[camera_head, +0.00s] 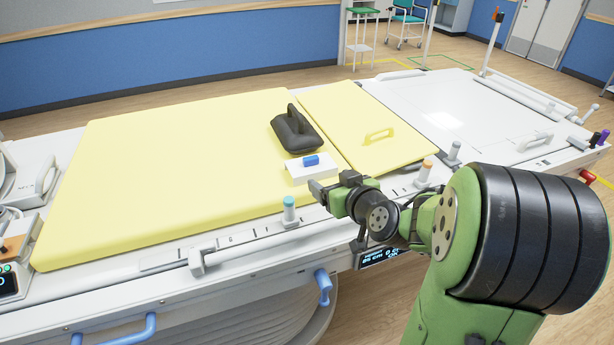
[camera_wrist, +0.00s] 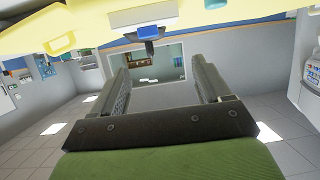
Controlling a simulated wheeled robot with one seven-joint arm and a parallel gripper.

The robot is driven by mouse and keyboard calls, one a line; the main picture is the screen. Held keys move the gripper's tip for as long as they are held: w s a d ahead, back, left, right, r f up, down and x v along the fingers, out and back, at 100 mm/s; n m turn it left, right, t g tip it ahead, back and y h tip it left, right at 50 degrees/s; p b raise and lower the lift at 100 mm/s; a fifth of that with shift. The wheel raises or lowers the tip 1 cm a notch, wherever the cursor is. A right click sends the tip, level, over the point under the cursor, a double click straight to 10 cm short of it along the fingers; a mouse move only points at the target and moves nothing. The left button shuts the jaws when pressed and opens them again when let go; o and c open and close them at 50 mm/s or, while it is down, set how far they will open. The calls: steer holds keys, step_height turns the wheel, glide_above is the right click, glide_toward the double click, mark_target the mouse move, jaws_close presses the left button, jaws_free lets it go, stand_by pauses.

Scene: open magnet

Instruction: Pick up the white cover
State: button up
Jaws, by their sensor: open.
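A small white cover (camera_head: 298,172) with a blue grip (camera_head: 311,160) on top lies at the front edge of the yellow pad (camera_head: 180,165). The blue grip also shows in the wrist view (camera_wrist: 148,33), near the top and beyond the fingers. My gripper (camera_head: 330,186) is just in front and to the right of the white cover in the head view, apart from it. In the wrist view my gripper (camera_wrist: 163,75) has its two fingers wide apart with nothing between them. A larger white panel (camera_head: 445,112) with a white handle lies at the table's right end.
A black padded item (camera_head: 296,130) lies just behind the white cover. A smaller yellow panel (camera_head: 365,125) with a yellow handle lies to its right. The pad's left part is clear.

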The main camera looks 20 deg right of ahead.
steer(key=w+d, duration=0.2)
steer(key=p, duration=0.1)
glide_toward(312, 159)
steer(key=w, duration=0.1)
steer(key=w+f, duration=0.1)
steer(key=w, duration=0.1)
steer(key=shift+w+a+f+m+t, duration=0.1)
steer(key=shift+w+a+m+t, duration=0.1)
steer(key=shift+w+m+t, duration=0.1)
steer(key=x, duration=0.5)
steer(key=shift+w+d+f, duration=0.1)
steer(key=shift+w+f, duration=0.1)
steer(key=shift+f, duration=0.15)
steer(key=shift+s+r, duration=0.1)
steer(key=shift+s, duration=0.05)
steer(key=c, duration=1.1)
